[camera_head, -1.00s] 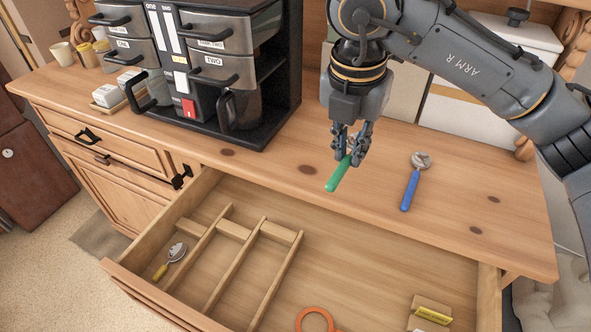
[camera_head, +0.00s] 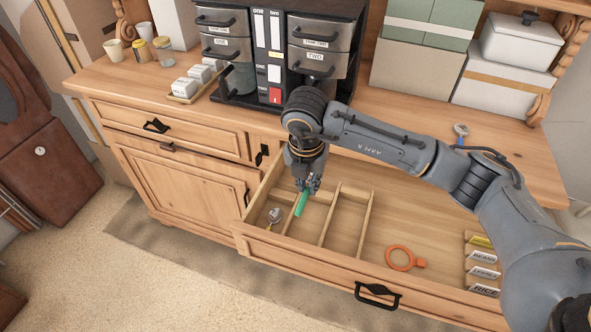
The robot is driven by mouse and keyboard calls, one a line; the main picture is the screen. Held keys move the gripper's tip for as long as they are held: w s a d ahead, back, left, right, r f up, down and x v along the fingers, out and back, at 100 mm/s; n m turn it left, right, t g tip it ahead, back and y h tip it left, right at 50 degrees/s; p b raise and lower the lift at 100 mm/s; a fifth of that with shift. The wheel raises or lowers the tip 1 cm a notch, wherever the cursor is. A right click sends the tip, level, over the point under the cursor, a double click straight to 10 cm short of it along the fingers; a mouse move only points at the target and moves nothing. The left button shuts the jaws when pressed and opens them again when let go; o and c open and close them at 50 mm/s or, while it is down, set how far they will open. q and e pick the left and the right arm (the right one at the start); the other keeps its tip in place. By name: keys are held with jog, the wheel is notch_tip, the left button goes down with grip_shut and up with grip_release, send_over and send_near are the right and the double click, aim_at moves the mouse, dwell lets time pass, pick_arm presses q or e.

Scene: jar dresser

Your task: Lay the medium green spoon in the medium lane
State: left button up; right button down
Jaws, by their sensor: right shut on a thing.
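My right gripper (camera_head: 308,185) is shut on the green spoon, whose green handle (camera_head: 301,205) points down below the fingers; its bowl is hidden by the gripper. It is over the open drawer (camera_head: 440,216), at the left end with the lanes. The handle shows in front of the divider between the leftmost lane and the middle lane (camera_head: 313,222); I cannot tell its height or whether it touches. A spoon with a metal bowl (camera_head: 274,215) lies in the leftmost lane. A blue spoon (camera_head: 461,131) lies on the dresser top, partly hidden by my right arm. My left gripper is out of view.
An orange ring (camera_head: 401,258) lies on the drawer floor right of the lanes. Labelled packets (camera_head: 484,273) stand at the drawer's right.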

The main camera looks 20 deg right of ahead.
jog(key=shift+w+d+f+b, duration=0.15)
jog(key=shift+f+b, duration=0.25)
jog(key=shift+f, duration=0.4)
jog(key=shift+s+d+f+b, duration=0.1)
jog(key=shift+d+f+b, duration=0.2)
jog(key=shift+f, duration=0.45)
jog(key=f+b, duration=0.1)
jog(key=f, duration=0.1)
jog(key=f+b, duration=0.2)
jog(key=f, duration=0.1)
jog(key=f+b, duration=0.1)
jog(key=f, duration=0.2)
jog(key=shift+a, duration=0.25)
jog(key=shift+f+b, duration=0.6)
jog(key=shift+f, duration=0.1)
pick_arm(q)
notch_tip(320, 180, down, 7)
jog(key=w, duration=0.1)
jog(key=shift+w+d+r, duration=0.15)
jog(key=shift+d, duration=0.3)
pick_arm(e)
jog(key=shift+f, duration=0.4)
